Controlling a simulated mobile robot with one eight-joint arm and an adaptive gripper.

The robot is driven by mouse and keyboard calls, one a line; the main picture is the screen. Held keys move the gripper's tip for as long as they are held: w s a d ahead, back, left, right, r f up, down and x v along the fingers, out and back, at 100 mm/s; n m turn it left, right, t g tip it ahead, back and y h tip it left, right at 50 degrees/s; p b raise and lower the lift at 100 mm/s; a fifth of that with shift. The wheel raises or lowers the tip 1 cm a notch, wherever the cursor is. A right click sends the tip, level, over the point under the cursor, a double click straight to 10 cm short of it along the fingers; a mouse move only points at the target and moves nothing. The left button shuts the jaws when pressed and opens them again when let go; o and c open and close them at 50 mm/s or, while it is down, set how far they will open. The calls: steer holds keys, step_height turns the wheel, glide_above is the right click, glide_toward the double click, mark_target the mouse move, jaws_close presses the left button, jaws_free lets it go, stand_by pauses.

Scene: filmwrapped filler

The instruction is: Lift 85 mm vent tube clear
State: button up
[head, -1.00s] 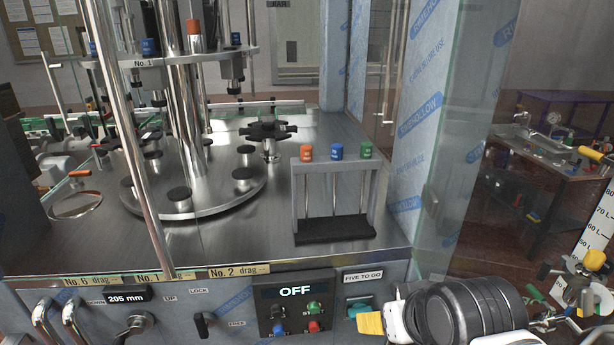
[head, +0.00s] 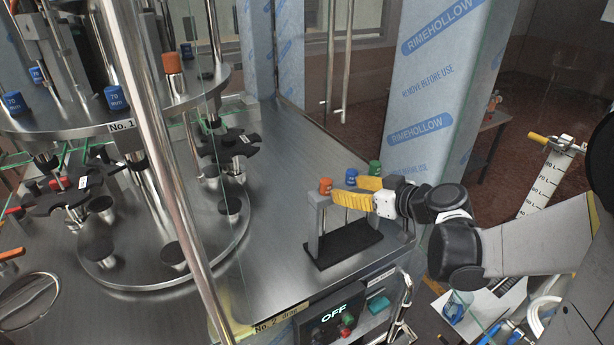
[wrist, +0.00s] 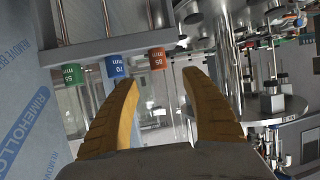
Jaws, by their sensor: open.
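The orange-capped 85 mm vent tube (head: 325,186) hangs in the small metal rack at its left end; its label reads in the wrist view (wrist: 157,58). The blue 70 mm tube (wrist: 116,66) and the green 55 mm tube (wrist: 72,75) hang beside it in a row. My gripper (head: 347,189) is open and empty at the rack's right side, its yellow fingers reaching toward the caps. In the wrist view the orange cap appears between and beyond the fingertips (wrist: 161,79), apart from them. The rack and my fingers hide much of the tube shafts.
The rack's black base (head: 342,248) stands on the steel deck. A glass panel and a steel post (head: 165,170) stand left of it, with the filler carousel (head: 110,125) beyond. Another orange cap (head: 171,62) sits on the carousel. A film-wrapped column (head: 425,80) rises behind.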

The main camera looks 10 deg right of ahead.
mark_target(330, 186)
steer(key=x, duration=0.4)
steer(key=shift+d+f, duration=0.2)
steer(key=shift+w+a+f+b, duration=0.25)
steer(key=shift+w+a+b, duration=0.1)
steer(key=shift+w, duration=0.15)
steer(key=x, duration=0.4)
steer(key=shift+w+f, duration=0.2)
steer(key=shift+f, duration=0.1)
steer(key=shift+s+r, duration=0.1)
jaws_close()
